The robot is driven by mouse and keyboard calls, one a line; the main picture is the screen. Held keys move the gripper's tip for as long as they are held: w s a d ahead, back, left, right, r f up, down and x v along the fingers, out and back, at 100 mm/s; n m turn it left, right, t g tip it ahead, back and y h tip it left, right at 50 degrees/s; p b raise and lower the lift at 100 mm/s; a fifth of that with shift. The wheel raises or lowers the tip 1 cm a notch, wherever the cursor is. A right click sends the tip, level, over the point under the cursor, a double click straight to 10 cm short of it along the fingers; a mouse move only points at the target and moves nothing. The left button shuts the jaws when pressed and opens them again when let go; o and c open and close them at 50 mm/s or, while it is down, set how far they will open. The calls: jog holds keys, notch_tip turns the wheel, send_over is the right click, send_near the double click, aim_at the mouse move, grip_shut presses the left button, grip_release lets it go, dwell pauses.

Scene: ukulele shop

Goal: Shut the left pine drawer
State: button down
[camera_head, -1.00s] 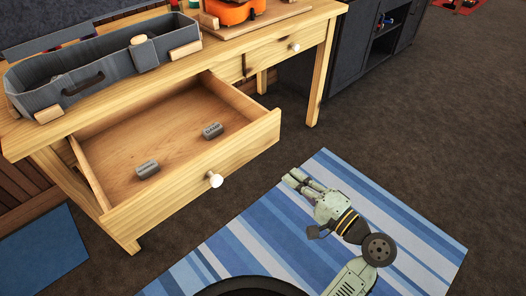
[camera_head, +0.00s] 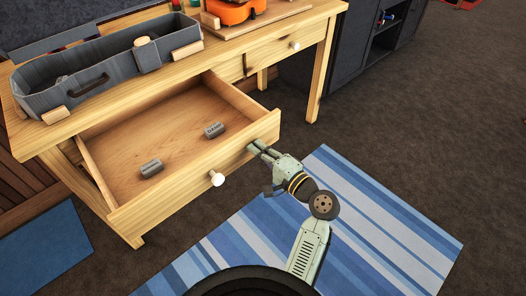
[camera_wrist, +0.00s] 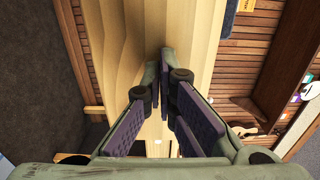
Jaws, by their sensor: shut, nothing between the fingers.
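The left pine drawer (camera_head: 190,172) stands pulled well out of the pine table (camera_head: 322,60), with a white round knob (camera_head: 217,178) on its front. Two small grey cylinders, one on the left (camera_head: 151,168) and one on the right (camera_head: 214,130), lie inside. My gripper (camera_head: 256,148) is shut and empty, its fingertips at the right part of the drawer front, right of the knob. In the wrist view the closed fingertips (camera_wrist: 164,72) point at a pale wood surface; I cannot tell whether they touch it.
A grey tray (camera_head: 105,75) with wooden blocks and an orange ukulele body (camera_head: 232,11) are on the tabletop. A second drawer (camera_head: 275,58) at the right is shut. A blue striped rug (camera_head: 385,215) covers the floor in front.

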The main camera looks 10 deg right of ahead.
jog(key=shift+w, duration=0.1)
jog(key=b+x, duration=0.5)
jog(key=x, duration=2.7)
jog(key=shift+w+a+f, duration=0.1)
jog(key=shift+w+a, duration=0.15)
jog(key=shift+a, duration=0.05)
jog(key=shift+w+a, duration=0.35)
jog(key=shift+w, duration=0.15)
jog(key=shift+w+r, duration=0.1)
jog(key=shift+r, duration=0.25)
